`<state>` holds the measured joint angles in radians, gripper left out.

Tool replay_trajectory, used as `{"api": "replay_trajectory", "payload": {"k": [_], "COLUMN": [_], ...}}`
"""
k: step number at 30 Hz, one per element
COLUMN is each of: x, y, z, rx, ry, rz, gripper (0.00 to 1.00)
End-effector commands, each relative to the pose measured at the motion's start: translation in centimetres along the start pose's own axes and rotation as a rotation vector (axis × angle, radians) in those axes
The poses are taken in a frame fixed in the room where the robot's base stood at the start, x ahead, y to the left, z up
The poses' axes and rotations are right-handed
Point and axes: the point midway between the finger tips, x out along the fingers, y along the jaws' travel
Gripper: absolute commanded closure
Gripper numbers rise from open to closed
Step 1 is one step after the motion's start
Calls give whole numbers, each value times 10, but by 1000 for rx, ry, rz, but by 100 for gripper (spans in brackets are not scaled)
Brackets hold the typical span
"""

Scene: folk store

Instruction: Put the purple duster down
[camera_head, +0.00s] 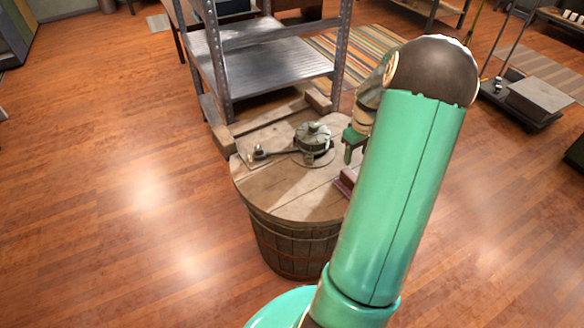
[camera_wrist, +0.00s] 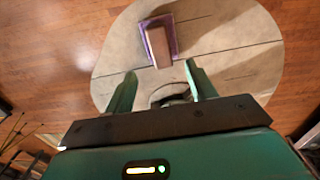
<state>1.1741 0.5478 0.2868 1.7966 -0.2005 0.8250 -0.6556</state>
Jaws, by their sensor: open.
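The purple duster (camera_wrist: 158,41) lies on the light wooden top of a round barrel (camera_wrist: 225,35) in the wrist view. It has a purple edge and a brownish block on it. In the head view the duster (camera_head: 346,182) shows only in part at the right side of the barrel top (camera_head: 290,195), partly hidden by my arm. My gripper (camera_wrist: 160,82) is open and empty, with its green fingers apart and the duster beyond their tips. In the head view my gripper (camera_head: 352,142) is above the barrel's right side, near the duster.
A round metal object (camera_head: 313,137) with a handle-like rod stands on the barrel top. A grey metal shelf rack (camera_head: 265,67) stands just behind the barrel. A striped rug (camera_head: 365,50) lies behind. A dark trolley (camera_head: 520,98) is at the right. The wooden floor at left is clear.

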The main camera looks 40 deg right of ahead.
Motion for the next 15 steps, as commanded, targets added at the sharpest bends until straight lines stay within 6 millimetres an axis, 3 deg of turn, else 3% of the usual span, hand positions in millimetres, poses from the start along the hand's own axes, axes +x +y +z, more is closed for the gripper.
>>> {"api": "replay_trajectory", "payload": {"k": [4, 7, 11, 15], "x": [-10, -35, -82, -129], "y": [-11, -38, -96, -165], "z": [-6, -19, -35, -39], "rx": [-10, -27, -51, -68], "ry": [3, 11, 42, 95], "rz": [13, 44, 98, 143], "gripper": [44, 44, 44, 44]}}
